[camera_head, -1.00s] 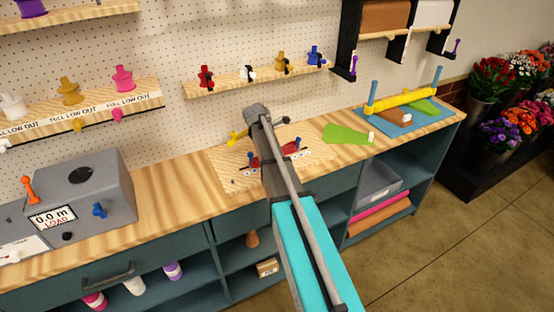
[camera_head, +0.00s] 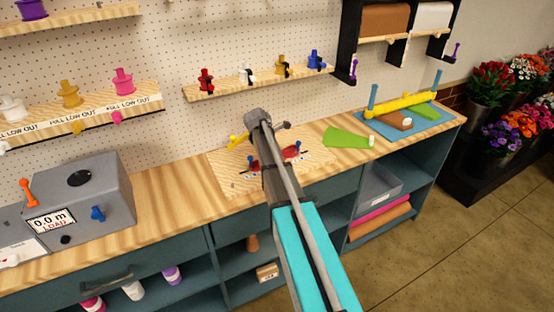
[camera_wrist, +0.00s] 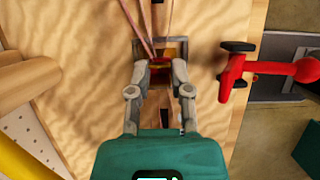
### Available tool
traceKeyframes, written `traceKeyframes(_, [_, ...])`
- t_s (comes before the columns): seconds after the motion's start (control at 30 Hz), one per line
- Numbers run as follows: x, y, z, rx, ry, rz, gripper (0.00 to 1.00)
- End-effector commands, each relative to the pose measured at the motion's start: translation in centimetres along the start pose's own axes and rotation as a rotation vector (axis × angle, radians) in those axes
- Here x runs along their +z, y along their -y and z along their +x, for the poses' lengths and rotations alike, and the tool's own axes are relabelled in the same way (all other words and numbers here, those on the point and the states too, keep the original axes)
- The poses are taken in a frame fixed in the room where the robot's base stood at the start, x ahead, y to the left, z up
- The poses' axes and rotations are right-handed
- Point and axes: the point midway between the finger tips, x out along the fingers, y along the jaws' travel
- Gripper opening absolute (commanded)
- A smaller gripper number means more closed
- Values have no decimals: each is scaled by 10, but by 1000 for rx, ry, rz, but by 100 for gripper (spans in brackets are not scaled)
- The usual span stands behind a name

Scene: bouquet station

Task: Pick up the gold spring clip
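The gold spring clip (camera_head: 281,66) stands on the wooden wall shelf (camera_head: 232,86), between a white clip (camera_head: 247,73) and a blue clip (camera_head: 317,61). A red clip (camera_head: 206,80) stands at the shelf's left end. My gripper is over the wooden board on the bench, well below and apart from the gold clip. In the wrist view my gripper (camera_wrist: 160,72) has its fingers apart, on either side of a dark red and yellow banded thing. Whether they touch it is unclear. The gold clip does not show there.
The board (camera_head: 231,173) carries red clamps; one red handle (camera_wrist: 235,78) is close right of my gripper. Thin stems run between the fingers. A grey load box (camera_head: 80,200) is at left, a green sheet (camera_head: 345,138) and blue mat (camera_head: 405,122) at right.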

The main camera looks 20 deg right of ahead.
Motion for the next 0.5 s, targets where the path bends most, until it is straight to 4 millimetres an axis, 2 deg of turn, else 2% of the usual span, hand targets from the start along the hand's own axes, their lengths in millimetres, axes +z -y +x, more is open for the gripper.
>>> traceKeyframes(0.5, [2,0,-3,0,0,0,0])
